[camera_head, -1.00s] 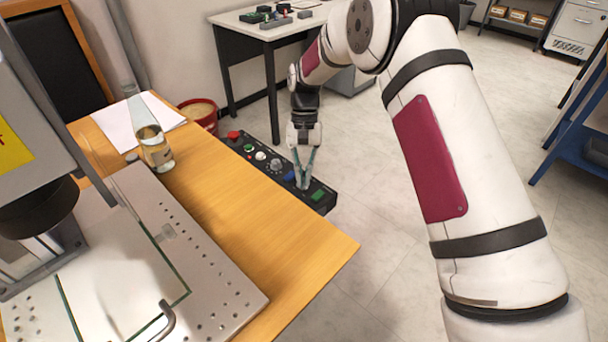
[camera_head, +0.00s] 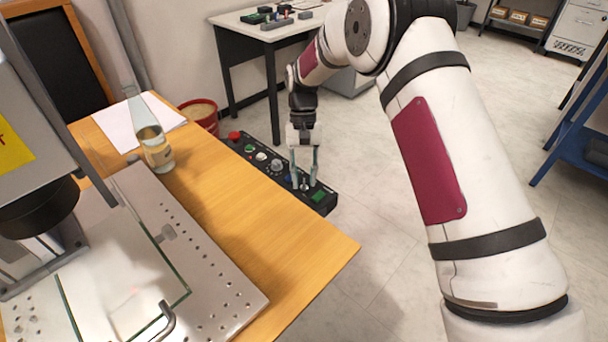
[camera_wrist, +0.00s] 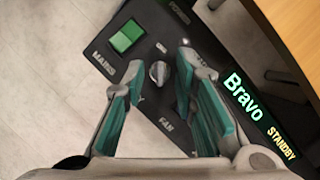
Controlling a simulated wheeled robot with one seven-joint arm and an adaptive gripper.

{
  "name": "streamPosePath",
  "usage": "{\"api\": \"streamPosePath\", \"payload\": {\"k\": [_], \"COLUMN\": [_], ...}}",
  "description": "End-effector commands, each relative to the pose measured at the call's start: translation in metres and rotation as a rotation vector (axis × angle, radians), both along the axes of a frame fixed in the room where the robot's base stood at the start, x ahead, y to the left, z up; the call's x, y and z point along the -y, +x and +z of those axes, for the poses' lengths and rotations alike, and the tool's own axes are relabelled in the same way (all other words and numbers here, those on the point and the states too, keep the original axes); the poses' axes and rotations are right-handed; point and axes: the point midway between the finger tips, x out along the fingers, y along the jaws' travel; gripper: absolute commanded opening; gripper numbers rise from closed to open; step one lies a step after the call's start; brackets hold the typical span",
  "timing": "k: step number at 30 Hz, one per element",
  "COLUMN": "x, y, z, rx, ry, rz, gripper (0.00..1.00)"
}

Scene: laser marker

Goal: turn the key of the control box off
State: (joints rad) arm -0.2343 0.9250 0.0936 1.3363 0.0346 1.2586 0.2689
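The black control box (camera_head: 262,170) stands along the far edge of the wooden table, with a red button, several knobs and a green switch. In the wrist view its panel (camera_wrist: 150,20) shows the lit green MAINS switch (camera_wrist: 127,36). A small silver key-like knob (camera_wrist: 158,73) sits on the panel near the FAN label. My gripper (camera_head: 304,183) is over the right end of the box, pointing down. In the wrist view its teal-padded fingers (camera_wrist: 158,62) are apart, one on each side of the silver knob, with gaps visible. Whether the key is turned is hard to tell.
A lit display reading Bravo STANDBY (camera_wrist: 258,115) lies right of the fingers in the wrist view. The wooden table (camera_head: 290,240) holds a metal plate (camera_head: 215,275) and a glass flask (camera_head: 155,148). A red pot (camera_head: 200,115) stands behind the box.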

Motion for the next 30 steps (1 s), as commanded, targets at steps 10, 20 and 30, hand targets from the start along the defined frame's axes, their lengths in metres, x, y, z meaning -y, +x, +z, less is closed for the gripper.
{"api": "streamPosePath", "payload": {"k": [10,20,30], "x": [0.000,-0.001,-0.001], "y": [0.007,0.033,0.046], "z": [0.017,0.077,0.109], "rx": [0.001,0.004,0.000], "ry": [0.001,0.001,0.000], "rz": [0.000,0.000,0.000], "gripper": [0.26,0.26,0.26]}}
